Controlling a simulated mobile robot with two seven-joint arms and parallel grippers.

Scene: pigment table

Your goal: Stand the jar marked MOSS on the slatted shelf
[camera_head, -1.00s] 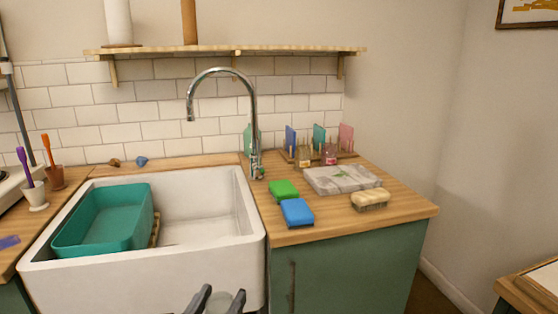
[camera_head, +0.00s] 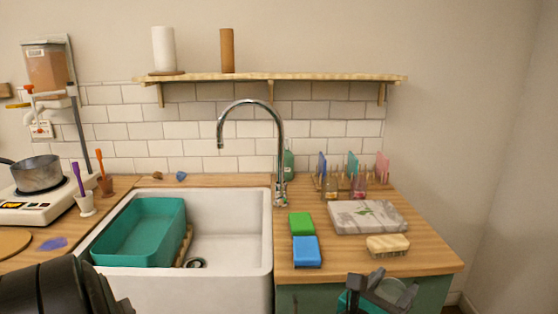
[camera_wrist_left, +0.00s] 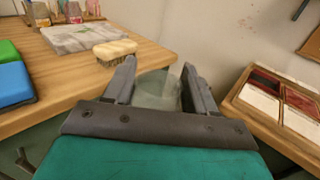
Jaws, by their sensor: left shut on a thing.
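My left gripper (camera_head: 384,288) is at the lower right of the head view, in front of the right-hand counter. It is shut on a pale, see-through jar (camera_head: 402,292). In the left wrist view the jar (camera_wrist_left: 157,88) sits between the two fingers (camera_wrist_left: 160,80). No marking can be read on it, so I cannot tell if it is MOSS. A wooden wall shelf (camera_head: 300,77) runs above the sink, well above the gripper; its slats cannot be made out. My right gripper is not in view.
A white roll (camera_head: 163,49) and a brown tube (camera_head: 227,50) stand on the shelf's left half; its right half is clear. The tall tap (camera_head: 281,150) rises below it. The counter holds a brush (camera_head: 388,245), sponges (camera_head: 306,251), a grey slab (camera_head: 366,216) and small bottles (camera_head: 359,186).

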